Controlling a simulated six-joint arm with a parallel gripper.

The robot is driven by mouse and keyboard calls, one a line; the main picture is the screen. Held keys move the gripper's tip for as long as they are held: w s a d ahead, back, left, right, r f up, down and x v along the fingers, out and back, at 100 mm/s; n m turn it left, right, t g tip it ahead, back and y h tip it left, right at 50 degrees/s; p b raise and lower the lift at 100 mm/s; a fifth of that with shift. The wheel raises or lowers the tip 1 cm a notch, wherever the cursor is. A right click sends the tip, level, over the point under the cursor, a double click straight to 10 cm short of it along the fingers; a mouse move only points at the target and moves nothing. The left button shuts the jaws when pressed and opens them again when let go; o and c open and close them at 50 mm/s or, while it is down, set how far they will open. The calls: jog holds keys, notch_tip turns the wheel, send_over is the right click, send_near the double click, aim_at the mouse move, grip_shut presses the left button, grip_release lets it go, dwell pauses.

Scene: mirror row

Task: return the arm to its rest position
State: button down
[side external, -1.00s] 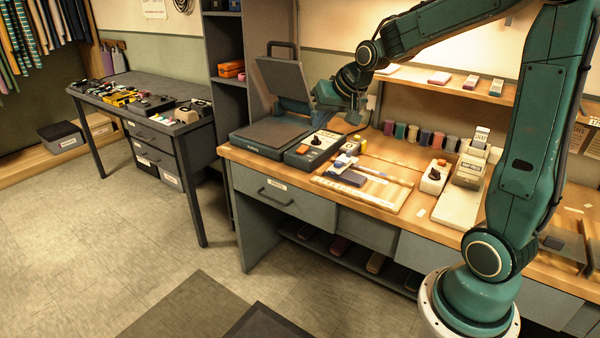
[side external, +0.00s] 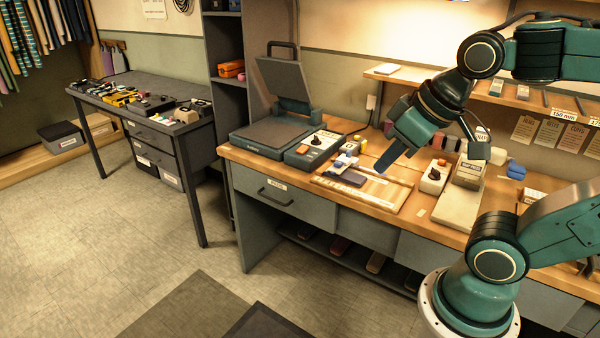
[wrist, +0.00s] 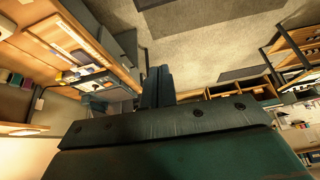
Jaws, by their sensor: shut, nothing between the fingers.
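My teal gripper (side external: 393,158) is in the side view, above the right part of the wooden board on the bench and apart from it. It points down and to the left. Its fingers are together with nothing between them. In the wrist view my gripper (wrist: 158,82) shows as two dark fingers side by side, with the floor behind them. My arm is folded back toward its base at the right of the side view.
A shelf (side external: 540,103) runs behind my arm. The floor (side external: 120,240) in front is open.

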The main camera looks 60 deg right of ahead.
jog(key=shift+s+a+f, duration=0.1)
jog(key=shift+s, duration=0.35)
jog(key=shift+s+a+f, duration=0.1)
jog(key=shift+s, duration=0.35)
